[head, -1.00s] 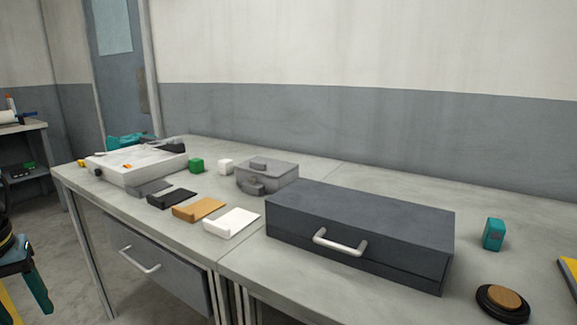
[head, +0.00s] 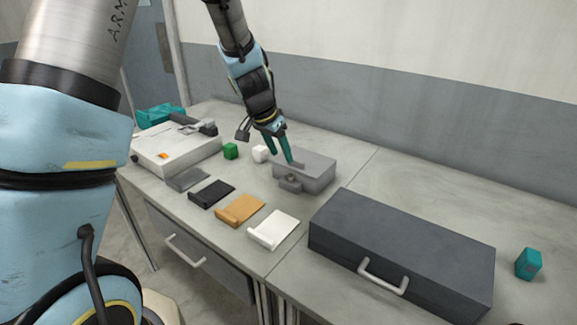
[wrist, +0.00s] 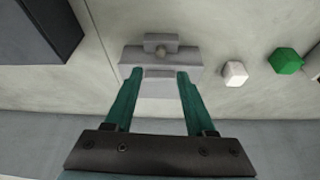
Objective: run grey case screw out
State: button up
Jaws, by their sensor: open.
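The small grey case (head: 321,173) stands on the table left of the large dark case. In the wrist view, the grey case (wrist: 187,60) lies under my fingers, with a raised block (wrist: 159,74) on its lid. Its front carries a bracket with a round screw knob (head: 291,178), which also shows in the wrist view (wrist: 161,50). My gripper (head: 286,160) is open and points down over the lid. In the wrist view, the fingers of my gripper (wrist: 156,76) lie on either side of the raised block. I cannot tell whether they touch anything. The screw is beyond the fingertips.
The large dark case (head: 405,245) stands close on the right. A white block (head: 261,154) and a green block (head: 231,151) sit left of the grey case. Black (head: 212,193), orange (head: 240,209) and white (head: 274,230) plates lie in front. A teal block (head: 528,264) is far right.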

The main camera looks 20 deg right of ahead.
aim_at(289, 176)
jog(key=p+x, duration=0.1)
jog(key=x, duration=0.8)
jog(key=shift+w+f+p, duration=0.1)
jog(key=shift+f+p, duration=0.25)
jog(key=shift+f, duration=0.1)
grip_shut()
